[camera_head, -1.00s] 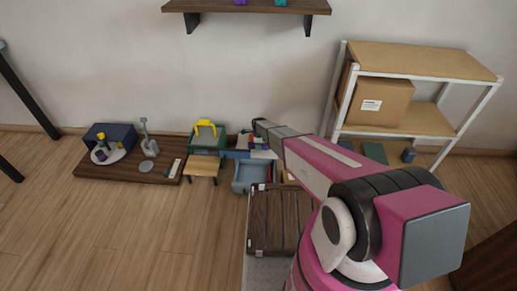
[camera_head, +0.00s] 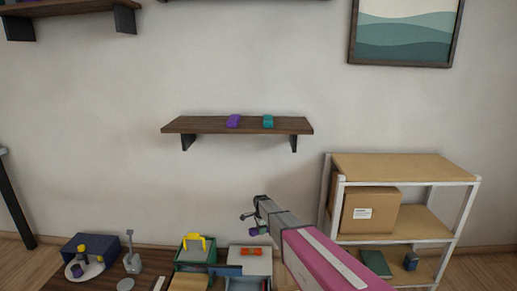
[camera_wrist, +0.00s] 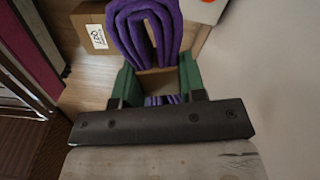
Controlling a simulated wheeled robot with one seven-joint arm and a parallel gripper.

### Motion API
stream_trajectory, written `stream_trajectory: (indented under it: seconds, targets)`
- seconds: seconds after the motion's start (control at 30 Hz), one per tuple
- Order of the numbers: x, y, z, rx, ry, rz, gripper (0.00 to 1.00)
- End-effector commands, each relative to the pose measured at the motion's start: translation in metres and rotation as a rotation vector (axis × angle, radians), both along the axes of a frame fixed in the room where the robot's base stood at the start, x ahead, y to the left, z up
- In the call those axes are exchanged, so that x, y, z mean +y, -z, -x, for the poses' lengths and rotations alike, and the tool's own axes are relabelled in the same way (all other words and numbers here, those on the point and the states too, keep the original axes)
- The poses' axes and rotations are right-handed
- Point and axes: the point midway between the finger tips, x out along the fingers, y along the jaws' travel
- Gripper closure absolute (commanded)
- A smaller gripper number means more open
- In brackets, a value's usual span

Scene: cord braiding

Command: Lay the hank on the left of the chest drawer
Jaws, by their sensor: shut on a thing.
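A purple hank (camera_wrist: 145,25) of looped cord is between the fingers of my gripper (camera_wrist: 158,85) in the wrist view. In the head view the gripper (camera_head: 247,221) is above and in front of the chest (camera_head: 240,262), with the purple hank (camera_head: 254,231) small beneath it. The chest has a pale top with an orange hank (camera_head: 251,252) lying on it. Its blue-grey drawer (camera_head: 240,284) shows at the bottom edge of the head view; its inside is mostly cut off and partly behind my arm.
A wall shelf (camera_head: 200,126) above holds a purple piece (camera_head: 233,121) and a teal piece (camera_head: 268,121). A green box (camera_head: 195,256) with a yellow handle stands left of the chest. A white-framed rack (camera_head: 400,170) with a cardboard box (camera_head: 370,212) stands to the right.

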Motion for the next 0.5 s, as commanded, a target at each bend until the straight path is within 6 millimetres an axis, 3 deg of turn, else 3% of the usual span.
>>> stream_trajectory:
  seconds: [0.03,0.1,0.5]
  targets:
    - [-0.01,-0.026,0.009,-0.003,-0.045,0.0,0.87]
    - [-0.022,-0.054,0.015,-0.004,-0.113,0.0,0.87]
    - [-0.084,-0.201,0.07,-0.004,-0.509,0.001,0.87]
